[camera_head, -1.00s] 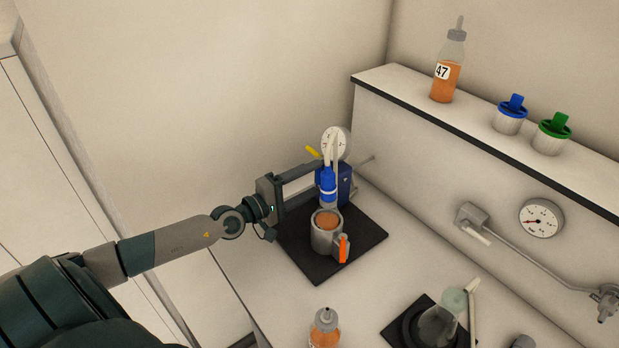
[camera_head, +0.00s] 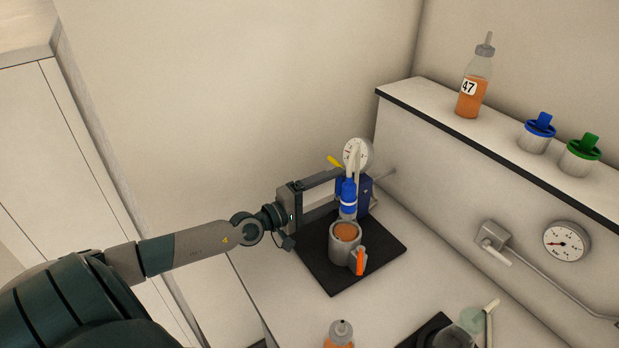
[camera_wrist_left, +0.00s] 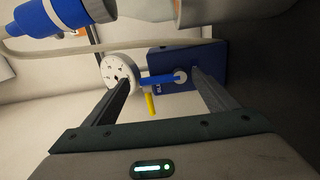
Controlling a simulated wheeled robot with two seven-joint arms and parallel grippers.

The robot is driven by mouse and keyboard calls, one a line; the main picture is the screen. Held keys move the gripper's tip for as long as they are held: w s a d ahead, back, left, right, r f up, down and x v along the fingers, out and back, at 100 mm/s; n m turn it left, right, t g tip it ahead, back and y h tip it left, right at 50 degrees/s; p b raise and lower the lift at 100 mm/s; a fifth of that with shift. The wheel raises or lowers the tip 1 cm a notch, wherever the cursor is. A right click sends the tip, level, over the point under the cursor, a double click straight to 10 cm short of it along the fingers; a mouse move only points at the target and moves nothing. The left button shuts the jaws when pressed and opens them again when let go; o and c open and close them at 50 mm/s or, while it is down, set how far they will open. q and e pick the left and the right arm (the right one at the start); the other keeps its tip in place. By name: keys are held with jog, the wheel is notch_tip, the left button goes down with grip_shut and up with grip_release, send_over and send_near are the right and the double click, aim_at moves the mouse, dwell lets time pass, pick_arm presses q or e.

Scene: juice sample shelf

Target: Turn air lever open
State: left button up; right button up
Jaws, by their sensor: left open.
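A small yellow lever (camera_head: 334,161) sticks out beside the round white gauge (camera_head: 357,153) at the blue box (camera_head: 367,189). In the left wrist view the yellow lever (camera_wrist_left: 150,103) hangs below a short blue bar (camera_wrist_left: 158,80) that runs to the blue box (camera_wrist_left: 212,58). My left gripper (camera_head: 338,190) is open at the box. In the left wrist view its two fingers (camera_wrist_left: 160,80) stand apart, with the lever showing between them. I cannot tell whether a finger touches it. My right gripper is not in view.
A metal cup (camera_head: 343,250) with orange liquid and an orange handle stands on the black mat (camera_head: 318,272), under a blue-and-white nozzle (camera_head: 348,194). The shelf at right holds bottle 47 (camera_head: 470,98) and blue and green-lidded jars. A wall gauge (camera_head: 567,241) is below.

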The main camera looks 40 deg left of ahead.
pick_arm(q)
jog(key=b+v, duration=0.4)
jog(key=v, duration=1.3)
jog(key=shift+b, duration=0.4)
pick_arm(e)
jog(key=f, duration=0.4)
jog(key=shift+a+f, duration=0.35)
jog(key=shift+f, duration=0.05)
pick_arm(q)
jog(key=shift+s+a, duration=0.1)
jog(key=shift+s, duration=0.05)
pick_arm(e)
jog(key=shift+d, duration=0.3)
pick_arm(q)
jog(key=shift+s+f, duration=0.1)
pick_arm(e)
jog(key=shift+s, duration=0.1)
